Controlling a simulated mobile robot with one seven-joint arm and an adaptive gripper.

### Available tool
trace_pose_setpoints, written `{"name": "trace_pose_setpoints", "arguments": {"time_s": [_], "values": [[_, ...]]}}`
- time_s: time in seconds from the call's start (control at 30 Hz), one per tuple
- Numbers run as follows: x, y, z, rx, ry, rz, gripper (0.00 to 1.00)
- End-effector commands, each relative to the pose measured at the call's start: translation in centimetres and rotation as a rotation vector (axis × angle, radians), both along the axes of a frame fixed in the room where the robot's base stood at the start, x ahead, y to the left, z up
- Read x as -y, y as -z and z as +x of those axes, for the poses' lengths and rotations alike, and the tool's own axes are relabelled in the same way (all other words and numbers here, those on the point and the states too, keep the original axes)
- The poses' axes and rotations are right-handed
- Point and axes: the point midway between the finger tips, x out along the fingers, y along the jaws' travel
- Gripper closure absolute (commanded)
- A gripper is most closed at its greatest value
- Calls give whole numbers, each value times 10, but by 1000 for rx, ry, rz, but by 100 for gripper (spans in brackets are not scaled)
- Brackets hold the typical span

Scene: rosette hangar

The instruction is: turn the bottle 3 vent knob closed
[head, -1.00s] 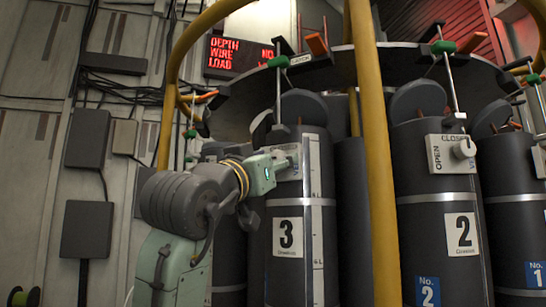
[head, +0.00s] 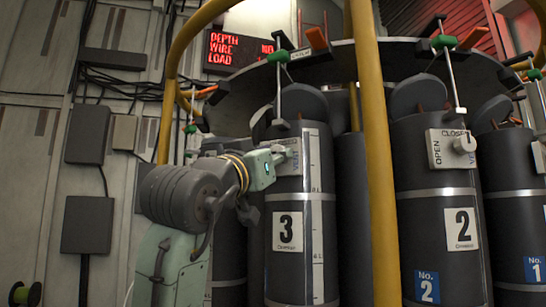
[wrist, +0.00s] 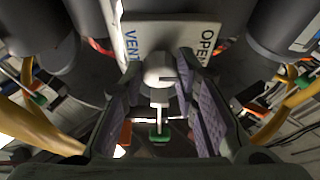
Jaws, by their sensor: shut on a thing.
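Bottle 3 (head: 298,262) is a tall dark grey cylinder with a white "3" label, standing upright in the head view. Its pale vent plate (head: 293,156) is near the top, partly hidden by my gripper (head: 279,157). In the wrist view the vent plate (wrist: 185,38) shows the words VENT and OPEN. The white vent knob (wrist: 158,72) stands out from it, with a dark slot line on its face. The pads of my gripper (wrist: 158,85) lie on both sides of the knob, shut on it. The knob is hidden in the head view.
Bottle 2 (head: 430,265) stands to the right with its own vent plate and knob (head: 464,145). A yellow upright bar (head: 376,180) stands between the two bottles. A curved yellow rail (head: 172,70) rises left of bottle 3. Grey boxes (head: 87,225) hang on the left wall.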

Motion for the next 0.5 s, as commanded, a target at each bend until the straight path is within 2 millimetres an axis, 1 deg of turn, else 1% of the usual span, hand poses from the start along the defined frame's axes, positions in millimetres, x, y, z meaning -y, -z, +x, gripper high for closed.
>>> {"name": "trace_pose_setpoints", "arguments": {"time_s": [0.27,0.5], "values": [[-1,0,1,24,0,47,100],[-3,0,1,93,0,185,100]]}}
